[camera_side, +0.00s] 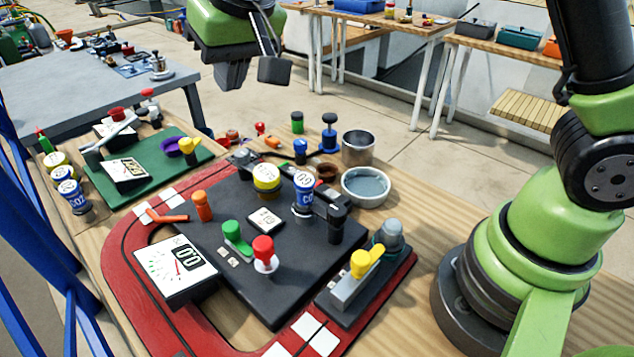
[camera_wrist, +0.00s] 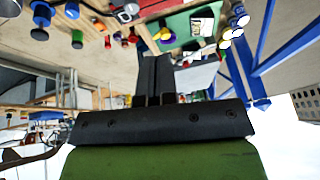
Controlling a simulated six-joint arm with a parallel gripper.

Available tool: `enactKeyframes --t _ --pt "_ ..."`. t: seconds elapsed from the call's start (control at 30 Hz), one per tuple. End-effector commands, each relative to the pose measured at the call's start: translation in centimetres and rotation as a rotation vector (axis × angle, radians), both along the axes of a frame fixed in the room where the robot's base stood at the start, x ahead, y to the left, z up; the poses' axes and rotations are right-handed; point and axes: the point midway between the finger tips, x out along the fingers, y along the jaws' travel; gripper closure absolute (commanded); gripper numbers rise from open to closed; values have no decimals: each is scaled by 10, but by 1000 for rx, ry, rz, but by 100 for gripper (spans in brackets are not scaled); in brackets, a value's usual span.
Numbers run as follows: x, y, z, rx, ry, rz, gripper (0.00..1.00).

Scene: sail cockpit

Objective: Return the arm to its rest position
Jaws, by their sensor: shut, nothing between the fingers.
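My gripper (camera_side: 274,70) hangs in the air at the top of the side view, above and behind the wooden worktable (camera_side: 420,262). It is well apart from everything on the table. In the wrist view my gripper's dark fingers (camera_wrist: 154,75) lie together and hold nothing. The wrist view is upside down, with the table's things along its top edge. My green arm base stands at the right of the side view.
Blue rails (camera_side: 60,230) rise at left. The air around my gripper is clear.

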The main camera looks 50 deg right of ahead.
Motion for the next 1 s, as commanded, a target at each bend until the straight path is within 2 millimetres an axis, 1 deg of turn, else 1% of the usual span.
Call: enactKeyframes --t 0.03,0.1,0.17,0.2,0.27,0.3,0.37,0.4,0.47,0.5,0.6,0.7,0.8,1.0 --pt "-15 -14 20 21 -16 -21 100" --pt "-37 -29 39 46 -27 -43 100" --pt "-57 -42 52 69 -38 -61 100" --pt "-71 -49 59 83 -45 -74 100" --pt "-94 -60 68 104 -58 -91 100" --pt "-109 -66 72 119 -68 -102 100" --pt "-131 -74 77 139 -83 -117 100" --pt "-146 -78 78 153 -94 -127 100" --pt "-168 -83 78 172 -110 -141 100" --pt "-181 -86 77 184 -121 -150 100" --pt "-209 -90 71 208 -143 -167 100" --pt "-227 -91 64 225 -161 -177 100" --pt "-237 -92 59 235 -171 -183 100" --pt "-241 -92 57 239 -173 -185 100"
